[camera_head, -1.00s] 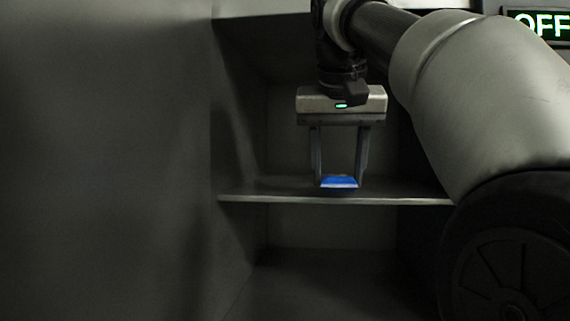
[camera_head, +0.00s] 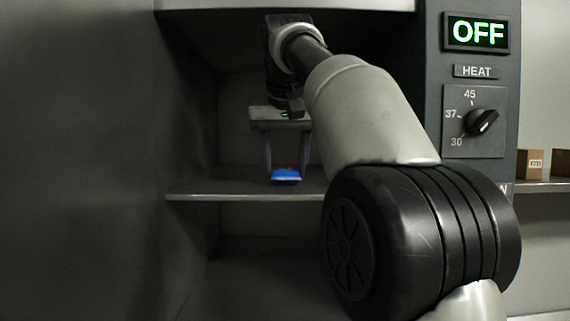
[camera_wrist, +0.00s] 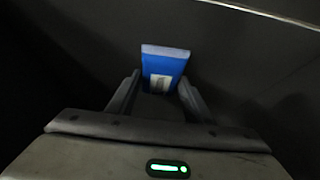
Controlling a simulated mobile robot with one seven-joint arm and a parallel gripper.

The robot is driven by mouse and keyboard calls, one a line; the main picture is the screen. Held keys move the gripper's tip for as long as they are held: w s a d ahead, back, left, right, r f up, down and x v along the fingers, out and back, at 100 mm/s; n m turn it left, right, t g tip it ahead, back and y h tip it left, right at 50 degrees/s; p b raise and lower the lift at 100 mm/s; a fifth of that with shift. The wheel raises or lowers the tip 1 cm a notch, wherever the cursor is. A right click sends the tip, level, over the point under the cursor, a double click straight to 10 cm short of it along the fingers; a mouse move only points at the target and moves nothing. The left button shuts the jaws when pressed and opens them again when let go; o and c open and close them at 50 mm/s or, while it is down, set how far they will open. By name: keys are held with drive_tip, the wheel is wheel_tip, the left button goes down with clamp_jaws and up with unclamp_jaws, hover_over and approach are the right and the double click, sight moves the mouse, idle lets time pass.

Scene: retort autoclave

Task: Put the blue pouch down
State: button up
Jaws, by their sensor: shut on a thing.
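The blue pouch (camera_head: 286,175) is between the fingertips of my gripper (camera_head: 286,170), inside the dark autoclave chamber at the level of the middle shelf (camera_head: 240,196). My gripper points down and is shut on the pouch. In the wrist view the pouch (camera_wrist: 164,68) is blue with a pale top edge and a white label, held between the two fingers (camera_wrist: 160,95). Whether its underside touches the shelf I cannot tell.
The shelf is bare to the left of the pouch, with a lower compartment (camera_head: 260,250) beneath. A grey wall stands left. At right are a green OFF display (camera_head: 477,33), a HEAT dial (camera_head: 481,122) and small brown boxes (camera_head: 530,163) on a side shelf.

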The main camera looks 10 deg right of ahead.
drive_tip(key=shift+w+f, duration=0.1)
drive_tip(key=shift+f, duration=0.15)
drive_tip(key=o, duration=1.1)
drive_tip(key=shift+r, duration=0.1)
drive_tip(key=shift+r, duration=0.25)
drive_tip(key=s+b, duration=0.1)
drive_tip(key=s, duration=0.3)
drive_tip(key=s+a+b, duration=0.1)
drive_tip(key=s, duration=0.3)
drive_tip(key=s+a+b, duration=0.1)
drive_tip(key=s, duration=0.3)
drive_tip(key=shift+s+a+r+b, duration=0.2)
drive_tip(key=shift+s+r+b, duration=0.15)
drive_tip(key=shift+b, duration=0.05)
